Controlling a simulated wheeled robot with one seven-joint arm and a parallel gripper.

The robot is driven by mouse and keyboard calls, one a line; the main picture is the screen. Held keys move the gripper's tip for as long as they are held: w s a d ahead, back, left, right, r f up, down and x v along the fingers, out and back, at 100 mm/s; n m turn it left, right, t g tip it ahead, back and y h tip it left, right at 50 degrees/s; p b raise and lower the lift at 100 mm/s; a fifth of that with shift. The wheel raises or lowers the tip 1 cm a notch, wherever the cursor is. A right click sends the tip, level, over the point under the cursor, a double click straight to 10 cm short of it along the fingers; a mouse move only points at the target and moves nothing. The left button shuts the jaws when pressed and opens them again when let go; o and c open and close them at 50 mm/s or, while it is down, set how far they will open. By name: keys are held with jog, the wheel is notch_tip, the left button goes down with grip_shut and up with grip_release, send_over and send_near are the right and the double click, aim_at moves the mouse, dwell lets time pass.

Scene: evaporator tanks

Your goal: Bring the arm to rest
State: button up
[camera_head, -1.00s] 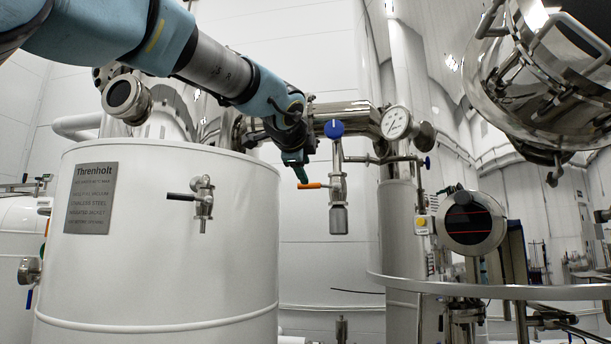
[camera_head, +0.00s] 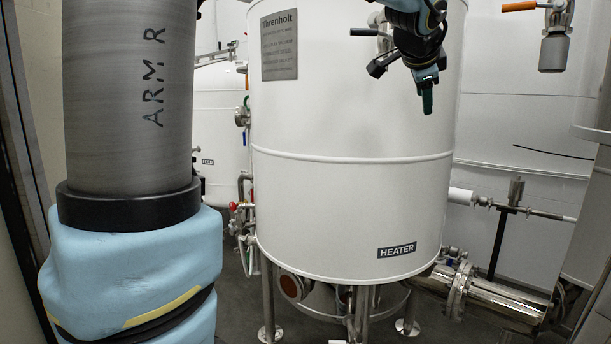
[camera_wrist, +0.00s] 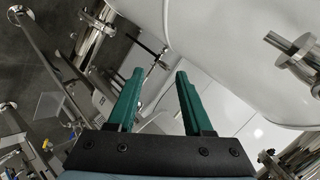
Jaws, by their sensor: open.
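My gripper (camera_head: 427,97) hangs in front of the upper right of the white tank (camera_head: 340,200) in the head view. The white curved wall of a vessel (camera_wrist: 240,50) fills the upper right of that view. My upper arm stands large at the left of the head view.
An orange-handled valve (camera_head: 553,40) is at the upper right. A steel pipe (camera_head: 500,300) runs low on the right. Tank legs (camera_head: 268,310) stand on the dark floor. In the wrist view, a steel fitting (camera_wrist: 293,48) is at the right.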

jog(key=a+f+n+g+y, duration=0.35)
jog(key=a+f+n, duration=0.45)
jog(key=a+f, duration=1)
jog(key=s+a+f+n+g+y, duration=0.1)
jog(key=s+a+f+n+g, duration=0.3)
jog(key=s+a+f+n, duration=0.6)
jog(key=s+a+f, duration=0.4)
jog(key=f, duration=0.2)
jog(key=shift+s+f+g+y, duration=0.2)
jog(key=shift+s+g+y, duration=0.15)
jog(key=shift+a, duration=0.2)
